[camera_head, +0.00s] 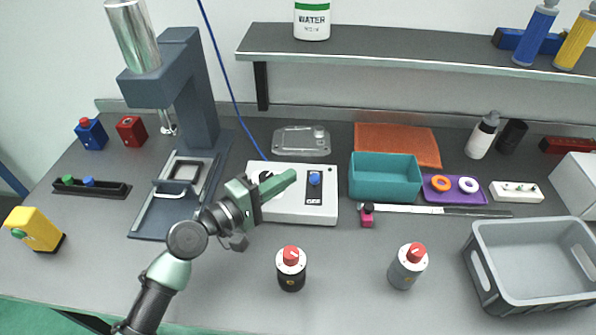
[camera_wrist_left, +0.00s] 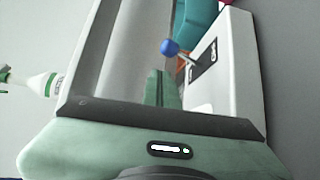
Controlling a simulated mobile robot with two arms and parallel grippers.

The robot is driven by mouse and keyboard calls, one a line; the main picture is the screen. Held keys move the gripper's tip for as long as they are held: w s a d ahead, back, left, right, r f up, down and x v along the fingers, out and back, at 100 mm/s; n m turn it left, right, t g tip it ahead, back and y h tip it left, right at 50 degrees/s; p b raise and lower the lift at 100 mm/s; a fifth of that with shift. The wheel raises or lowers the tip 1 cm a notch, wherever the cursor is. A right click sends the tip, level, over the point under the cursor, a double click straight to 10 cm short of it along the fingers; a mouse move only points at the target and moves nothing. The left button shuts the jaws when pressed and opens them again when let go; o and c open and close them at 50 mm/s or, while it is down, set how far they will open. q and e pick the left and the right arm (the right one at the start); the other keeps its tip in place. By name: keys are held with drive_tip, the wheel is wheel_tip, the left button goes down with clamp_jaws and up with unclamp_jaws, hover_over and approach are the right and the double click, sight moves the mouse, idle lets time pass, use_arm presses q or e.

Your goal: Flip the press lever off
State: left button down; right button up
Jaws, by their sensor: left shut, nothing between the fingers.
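The press lever (camera_head: 314,179) has a blue ball knob and stands on a dark label plate on the white control box (camera_head: 290,212). In the left wrist view the blue knob (camera_wrist_left: 170,47) sits on a thin metal stem that leans over the plate; the plate's lettering is too small to read surely. My left gripper (camera_head: 289,178) is shut and empty over the box, just left of the knob, with a small gap in the head view. Its green fingers (camera_wrist_left: 161,88) point toward the lever in the wrist view. My right gripper is in neither view.
A dark press (camera_head: 190,90) stands left of the box. A teal bin (camera_head: 385,180) is close on the right. Two red-capped bottles (camera_head: 291,268) (camera_head: 407,266) stand in front. A grey crate (camera_head: 530,250) is at the right.

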use_arm(q)
drive_tip(key=shift+v, duration=1.5)
